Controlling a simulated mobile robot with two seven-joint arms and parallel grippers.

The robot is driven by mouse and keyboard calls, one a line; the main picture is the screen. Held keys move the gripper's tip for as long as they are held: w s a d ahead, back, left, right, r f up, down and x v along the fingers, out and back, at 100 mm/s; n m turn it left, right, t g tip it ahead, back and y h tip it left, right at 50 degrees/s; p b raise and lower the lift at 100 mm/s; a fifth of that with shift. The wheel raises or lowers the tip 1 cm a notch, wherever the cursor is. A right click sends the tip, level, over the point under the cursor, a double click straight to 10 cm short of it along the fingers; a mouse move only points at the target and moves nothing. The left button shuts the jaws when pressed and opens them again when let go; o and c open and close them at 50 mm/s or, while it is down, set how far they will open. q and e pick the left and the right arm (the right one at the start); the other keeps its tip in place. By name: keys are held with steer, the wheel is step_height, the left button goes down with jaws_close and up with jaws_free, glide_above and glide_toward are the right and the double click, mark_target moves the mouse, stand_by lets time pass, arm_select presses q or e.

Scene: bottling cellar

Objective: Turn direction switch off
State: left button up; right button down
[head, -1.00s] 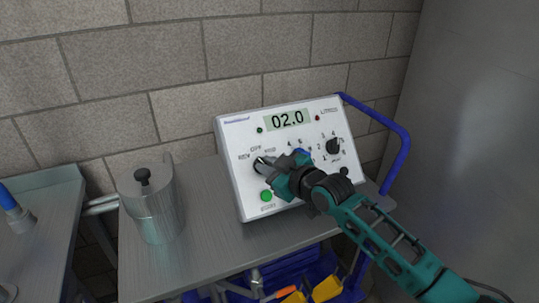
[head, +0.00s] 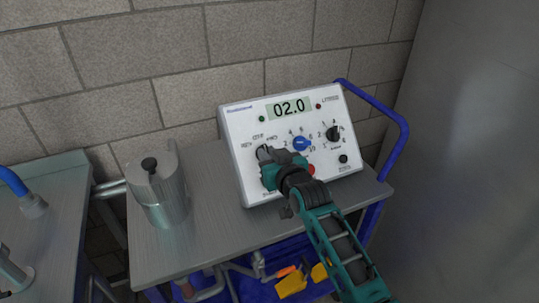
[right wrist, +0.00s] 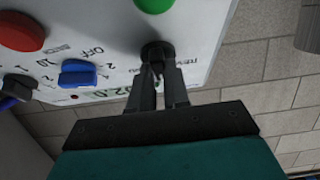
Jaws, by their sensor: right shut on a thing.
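The white control box (head: 250,184) stands tilted back on the bench, its display reading 02.0. The direction switch, a black knob marked REV, OFF and FWD, is at the left of its face. It shows in the right wrist view (right wrist: 155,50), upside down. My right gripper (head: 265,154) is shut on this knob, and it also shows in the right wrist view (right wrist: 157,78). The fingers hide most of the knob, so I cannot tell which mark it points to. My left gripper is not in view.
Close beside the gripper are a blue knob (head: 301,143), a red button (head: 310,169) and a green button (right wrist: 154,4). A black knob (head: 333,133) sits farther right. A metal jug (head: 160,195) stands left on the bench (head: 215,225). A blue rail (head: 395,119) curves at right.

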steer(key=c, duration=1.1)
jaws_free()
steer(key=v, duration=1.3)
steer(key=s+d+f+m+g+h, duration=0.1)
steer(key=s+d+f+h, duration=0.1)
steer(key=s+d+f, duration=0.4)
steer(key=s+d+f+g+h, duration=0.2)
steer(key=s+d+f, duration=0.4)
steer(key=s+f, duration=0.6)
step_height(320, 180, down, 2)
steer(key=shift+f+m, duration=0.1)
steer(key=shift+m, duration=0.3)
